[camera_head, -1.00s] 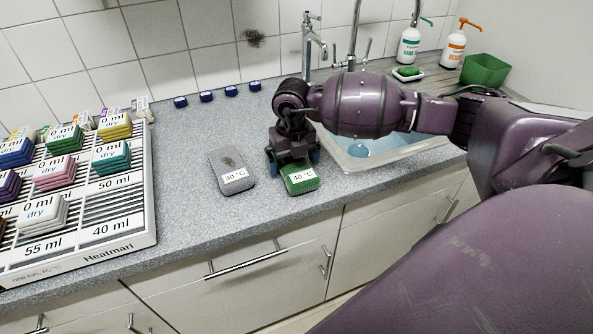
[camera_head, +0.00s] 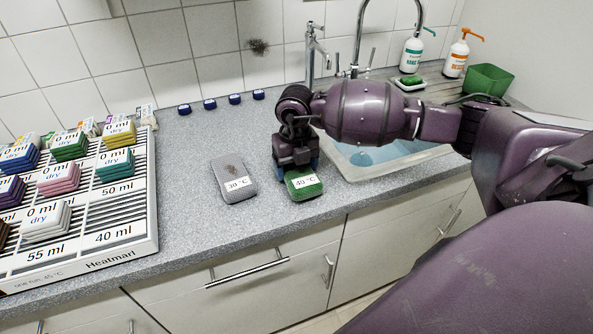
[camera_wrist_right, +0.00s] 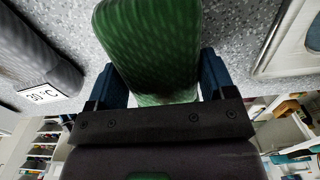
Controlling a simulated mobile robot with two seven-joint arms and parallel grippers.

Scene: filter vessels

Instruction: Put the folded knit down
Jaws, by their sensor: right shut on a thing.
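The green folded knit (camera_head: 304,188) bears a "40 °C" label and is at the worktop's front edge area, right of a grey folded knit (camera_head: 233,187) labelled "30 °C". My right gripper (camera_head: 297,172) is shut on the green knit from above. In the right wrist view the green knit (camera_wrist_right: 150,45) lies between the two blue fingers (camera_wrist_right: 163,85); the grey one (camera_wrist_right: 35,60) is beside it at left. The green knit appears at or very near the worktop; any small gap under it is hidden. My left gripper is not in view.
A slatted rack (camera_head: 130,225) with stacks of folded cloths stands at left. A sink (camera_head: 385,158) lies right of my gripper. Several blue caps (camera_head: 209,104) line the back. The worktop (camera_head: 190,205) is free between rack and grey knit.

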